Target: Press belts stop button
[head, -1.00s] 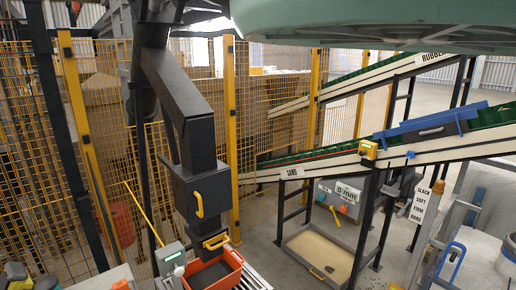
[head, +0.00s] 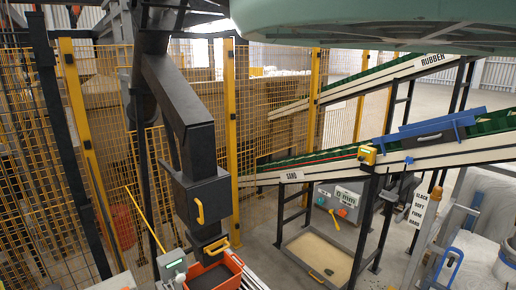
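A grey control box (head: 325,190) with a "0 mm" display stands behind the sand tray, under the lower belt. A red round button (head: 342,212) and a green one (head: 322,201) are on its front. The lower belt (head: 290,176) is marked SAND and the upper belt (head: 434,60) RUBBER. A small yellow box (head: 367,155) is fixed to the side of the sand belt; its face is too small to read. I cannot tell which control is the belts stop button. My gripper is not in view.
A sand tray (head: 291,240) lies on the floor below the belts. A dark chute with yellow handles (head: 198,195) hangs over an orange bin (head: 232,262). Yellow mesh fencing (head: 105,110) closes the left and back. Dark belt legs (head: 372,225) stand right of the tray.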

